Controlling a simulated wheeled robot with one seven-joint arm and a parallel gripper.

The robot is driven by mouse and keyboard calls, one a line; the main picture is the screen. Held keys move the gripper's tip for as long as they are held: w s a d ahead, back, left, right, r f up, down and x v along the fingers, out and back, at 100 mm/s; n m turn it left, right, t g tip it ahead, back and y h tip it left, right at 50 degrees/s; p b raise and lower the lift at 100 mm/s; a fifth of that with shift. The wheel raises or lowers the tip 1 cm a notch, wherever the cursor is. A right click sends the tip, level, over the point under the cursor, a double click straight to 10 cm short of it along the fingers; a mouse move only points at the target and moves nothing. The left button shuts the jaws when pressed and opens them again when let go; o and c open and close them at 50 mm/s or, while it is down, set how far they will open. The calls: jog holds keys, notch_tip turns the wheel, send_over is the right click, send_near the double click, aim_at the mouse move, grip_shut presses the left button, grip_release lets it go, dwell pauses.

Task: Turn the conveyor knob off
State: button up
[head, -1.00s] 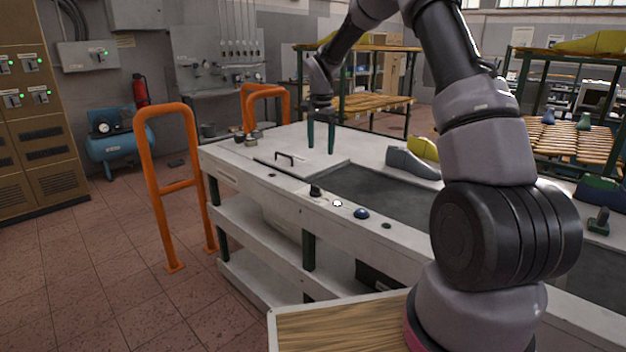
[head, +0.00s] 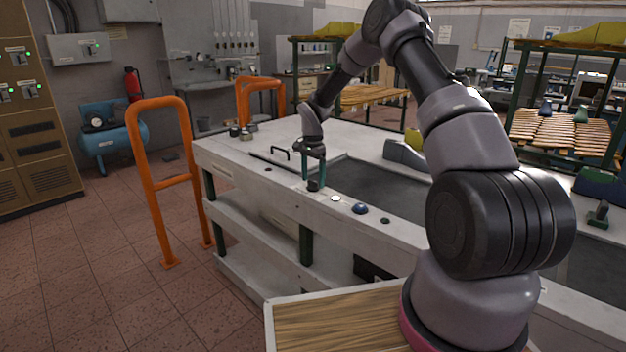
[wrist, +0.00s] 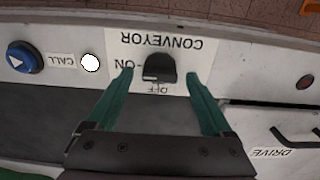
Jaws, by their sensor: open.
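The conveyor knob (wrist: 159,68) is a black knob on a white label plate reading CONVEYOR, ON and OFF. It appears upside down in the wrist view, with the OFF text partly covered by the knob. In the head view the knob (head: 313,185) is on the near edge of the white bench. My gripper (wrist: 162,82) is open, with one green finger on each side of the knob and gaps between them and it. In the head view my gripper (head: 314,183) points down at the knob. Whether the fingertips reach its height is unclear.
A white button (wrist: 90,63) and a blue button (wrist: 22,57) labelled CALL sit beside the knob. A bar handle (wrist: 292,137) and a DRIVE label are on the other side. An orange rail (head: 166,180) stands left.

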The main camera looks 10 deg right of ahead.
jog(key=shift+f, duration=0.3)
grip_shut()
